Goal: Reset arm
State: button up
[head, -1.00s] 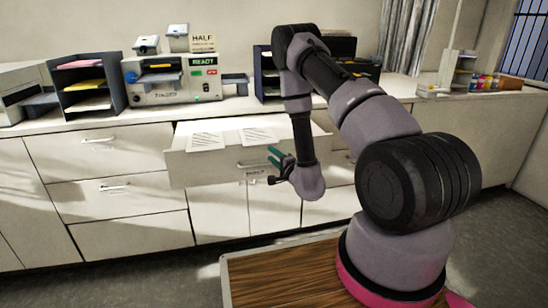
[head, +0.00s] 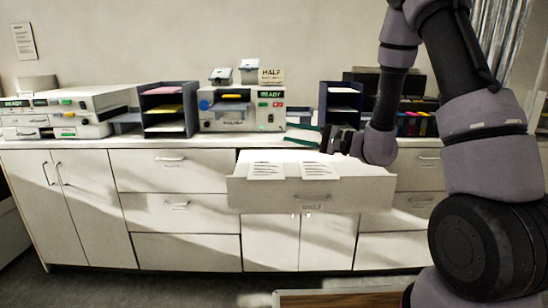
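My arm reaches in from the right side of the head view. My gripper (head: 300,134) points left, with its two green fingers apart and nothing visible between them. It is in front of the counter's edge, above the back of an open drawer (head: 325,199) as seen here. Two printed sheets, a left one (head: 266,171) and a right one (head: 319,171), lie in the drawer. The forearm hides part of the counter behind it.
A READY machine (head: 240,117) stands on the counter between a left paper rack (head: 168,128) and a right paper rack (head: 342,87). A larger machine (head: 58,120) stands far left. Closed drawers and cupboards (head: 90,200) line the front. Bare floor shows at lower left.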

jog(key=s+d+r+n+g+h, duration=0.1)
jog(key=s+r+n+g+h, duration=0.25)
jog(key=s, duration=0.45)
jog(key=s+d+r+n+g+h, duration=0.15)
jog(key=s+r+g, duration=0.25)
jog(key=s, duration=0.4)
jog(key=s+d+r+t+h, duration=0.2)
jog(key=d+t+h, duration=0.1)
jog(key=d+h, duration=0.2)
jog(key=s+d+r+m+t+h, duration=0.1)
jog(key=s+d+r+t+h, duration=0.2)
jog(key=d, duration=0.7)
jog(key=shift+s+d+t+h, duration=0.3)
jog(key=shift+t+h, duration=0.35)
jog(key=shift+h, duration=0.55)
jog(key=shift+r, duration=0.1)
